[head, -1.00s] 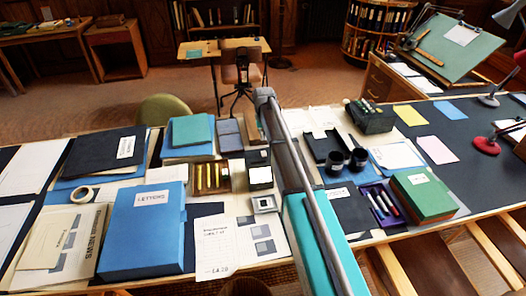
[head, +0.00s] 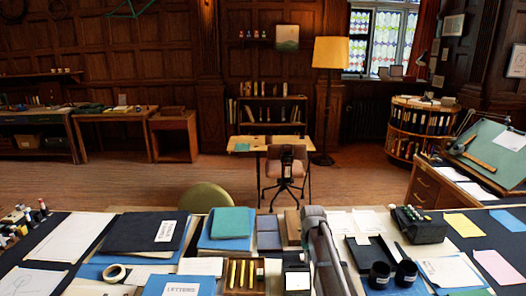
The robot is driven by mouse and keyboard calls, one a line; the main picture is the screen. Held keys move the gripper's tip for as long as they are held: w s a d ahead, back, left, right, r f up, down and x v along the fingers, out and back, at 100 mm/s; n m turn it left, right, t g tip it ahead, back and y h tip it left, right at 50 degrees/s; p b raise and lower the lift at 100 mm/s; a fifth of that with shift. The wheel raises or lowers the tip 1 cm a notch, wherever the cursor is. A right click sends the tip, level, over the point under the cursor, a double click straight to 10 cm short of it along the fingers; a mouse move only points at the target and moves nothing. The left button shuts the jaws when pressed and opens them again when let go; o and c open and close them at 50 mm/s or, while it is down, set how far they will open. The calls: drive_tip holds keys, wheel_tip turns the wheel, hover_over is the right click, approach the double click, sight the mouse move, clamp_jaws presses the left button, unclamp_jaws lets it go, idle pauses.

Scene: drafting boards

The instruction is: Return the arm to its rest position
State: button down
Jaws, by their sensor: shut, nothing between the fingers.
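Part of my arm (head: 325,255) rises from the bottom edge, right of centre in the head view. Its grey rounded joint (head: 313,215) stands in front of the long desk's middle. My gripper is not in view, so its fingers cannot be seen.

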drive_tip(key=s, duration=2.2)
drive_tip(key=shift+s, duration=0.25)
drive_tip(key=shift+a, duration=0.15)
